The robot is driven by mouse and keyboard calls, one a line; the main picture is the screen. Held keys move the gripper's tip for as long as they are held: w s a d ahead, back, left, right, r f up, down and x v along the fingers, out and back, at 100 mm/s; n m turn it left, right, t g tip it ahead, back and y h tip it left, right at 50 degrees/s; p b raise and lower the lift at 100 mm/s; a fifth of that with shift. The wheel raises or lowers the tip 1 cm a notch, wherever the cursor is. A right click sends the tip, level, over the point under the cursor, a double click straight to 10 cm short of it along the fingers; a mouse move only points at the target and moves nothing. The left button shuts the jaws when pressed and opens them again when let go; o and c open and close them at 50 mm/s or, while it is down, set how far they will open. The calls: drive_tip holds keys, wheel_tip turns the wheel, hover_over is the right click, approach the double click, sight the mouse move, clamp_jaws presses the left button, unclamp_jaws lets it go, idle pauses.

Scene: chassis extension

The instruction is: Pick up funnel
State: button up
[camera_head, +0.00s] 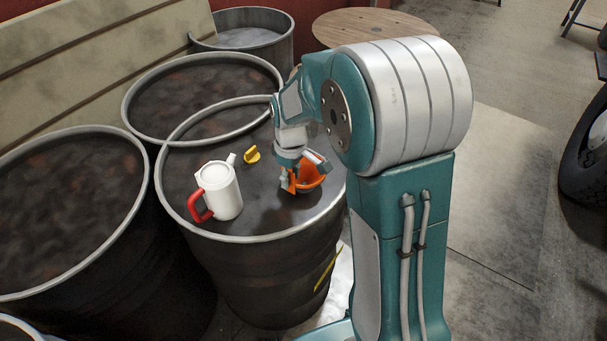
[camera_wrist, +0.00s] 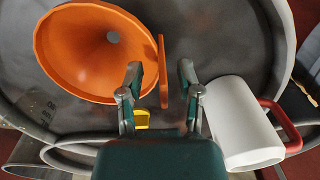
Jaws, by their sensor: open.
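The orange funnel (camera_head: 312,172) stands on a dark barrel top near its right side. In the wrist view the funnel (camera_wrist: 80,55) shows its wide mouth at the upper left, with a flat orange tab (camera_wrist: 163,75) at its right. My gripper (camera_head: 293,181) is low at the funnel and partly hides it in the head view. In the wrist view my gripper (camera_wrist: 159,72) is open, with the tab between its two fingers and gaps visible on both sides. I cannot tell whether either finger touches the funnel.
A white jug (camera_head: 221,191) with a red handle stands left of the funnel; it also shows in the wrist view (camera_wrist: 236,122). A small yellow object (camera_head: 252,155) lies behind them. The barrel has a raised rim (camera_head: 262,237). Other barrels (camera_head: 142,190) stand close at left and behind.

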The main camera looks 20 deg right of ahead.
clamp_jaws()
